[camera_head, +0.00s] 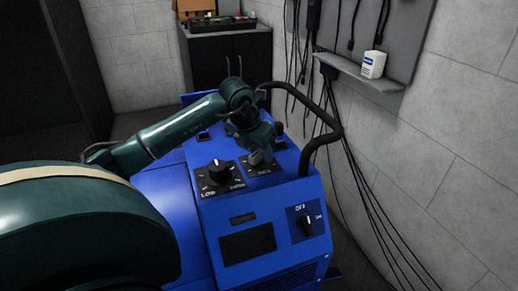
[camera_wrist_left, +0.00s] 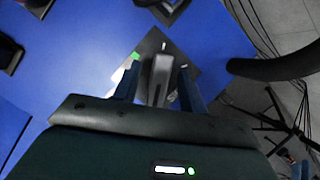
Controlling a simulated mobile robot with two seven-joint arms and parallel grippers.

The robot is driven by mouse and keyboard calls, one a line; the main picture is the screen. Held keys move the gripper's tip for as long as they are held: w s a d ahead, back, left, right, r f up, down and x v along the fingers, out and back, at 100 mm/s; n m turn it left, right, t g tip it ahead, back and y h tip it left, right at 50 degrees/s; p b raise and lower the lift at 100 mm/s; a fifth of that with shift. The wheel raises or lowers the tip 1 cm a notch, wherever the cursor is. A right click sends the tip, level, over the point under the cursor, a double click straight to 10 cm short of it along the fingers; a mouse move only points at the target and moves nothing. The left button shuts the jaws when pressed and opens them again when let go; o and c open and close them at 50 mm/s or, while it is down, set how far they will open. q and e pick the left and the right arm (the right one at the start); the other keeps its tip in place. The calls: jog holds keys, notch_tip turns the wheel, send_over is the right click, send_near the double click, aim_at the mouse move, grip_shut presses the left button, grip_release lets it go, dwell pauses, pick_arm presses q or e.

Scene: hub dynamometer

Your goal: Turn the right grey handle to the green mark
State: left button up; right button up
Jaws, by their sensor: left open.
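The right grey handle (camera_wrist_left: 162,72) stands on a dark square plate (camera_wrist_left: 182,84) on the blue machine in the left wrist view. A green mark (camera_wrist_left: 135,56) shows on the plate to the left of the handle's far end. My left gripper (camera_wrist_left: 156,80) is open, with one finger on each side of the handle; I cannot tell whether they touch it. In the head view my left gripper (camera_head: 258,146) is above the grey handle (camera_head: 258,158) and partly hides it. My right gripper is not in view.
A black knob (camera_head: 219,167) marked LOW is left of the handle on the blue machine (camera_head: 210,240). A black OFF switch (camera_head: 307,222) is on the front. A thick black hose (camera_head: 325,135) bends up close on the right. Cables hang along the wall.

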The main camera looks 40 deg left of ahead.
pick_arm(q)
jog(key=shift+c, duration=0.3)
grip_shut()
jog(key=shift+m, duration=0.3)
